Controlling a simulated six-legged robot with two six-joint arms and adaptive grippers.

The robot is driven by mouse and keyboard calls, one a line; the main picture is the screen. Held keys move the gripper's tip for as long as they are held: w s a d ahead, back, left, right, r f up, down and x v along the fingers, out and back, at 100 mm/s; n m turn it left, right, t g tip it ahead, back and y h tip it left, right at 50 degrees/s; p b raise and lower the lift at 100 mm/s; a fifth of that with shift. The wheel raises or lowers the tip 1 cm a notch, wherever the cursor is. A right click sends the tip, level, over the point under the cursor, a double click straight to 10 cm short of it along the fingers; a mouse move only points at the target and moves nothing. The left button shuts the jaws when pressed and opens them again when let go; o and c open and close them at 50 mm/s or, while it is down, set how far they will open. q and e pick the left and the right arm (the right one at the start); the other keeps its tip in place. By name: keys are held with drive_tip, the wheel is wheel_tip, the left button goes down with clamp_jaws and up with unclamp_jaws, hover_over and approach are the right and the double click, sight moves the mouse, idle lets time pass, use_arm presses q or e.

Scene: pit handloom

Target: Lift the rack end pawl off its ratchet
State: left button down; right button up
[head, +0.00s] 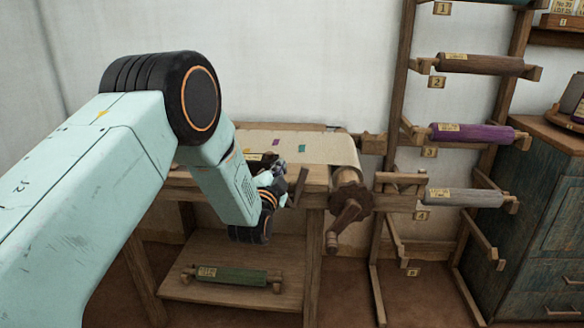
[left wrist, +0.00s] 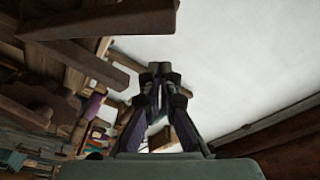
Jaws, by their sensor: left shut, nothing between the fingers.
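A dark toothed wheel, which looks like the ratchet (head: 349,186), sits at the right end of the loom's cloth roller, with a wooden crank (head: 345,222) below it. A short tilted wooden bar (head: 300,186) stands left of the wheel and may be the pawl; I cannot tell whether it touches the teeth. My left gripper (head: 281,180) is just left of that bar, partly hidden by its own wrist. In the left wrist view its fingers (left wrist: 158,70) meet at the tips, shut and empty. My right gripper is in neither view.
The loom carries pale cloth (head: 320,148) with small coloured patches. A green roll (head: 230,274) lies on the low shelf. A numbered wooden rack with a purple roll (head: 470,133) and a grey roll (head: 464,197) stands right. A blue-green cabinet (head: 540,200) is farther right.

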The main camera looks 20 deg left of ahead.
use_arm(q)
drive_tip(key=shift+s+a+f+n, duration=0.15)
drive_tip(key=shift+a+f+n, duration=0.15)
drive_tip(key=shift+a, duration=0.25)
drive_tip(key=shift+s+a+f+n, duration=0.25)
drive_tip(key=shift+a+n, duration=0.2)
drive_tip(key=shift+a, duration=0.15)
drive_tip(key=shift+s+a+f+n, duration=0.1)
drive_tip(key=shift+a+f+n, duration=0.2)
drive_tip(key=shift+a, duration=0.25)
drive_tip(key=shift+s+a+y, duration=0.1)
drive_tip(key=shift+y, duration=0.2)
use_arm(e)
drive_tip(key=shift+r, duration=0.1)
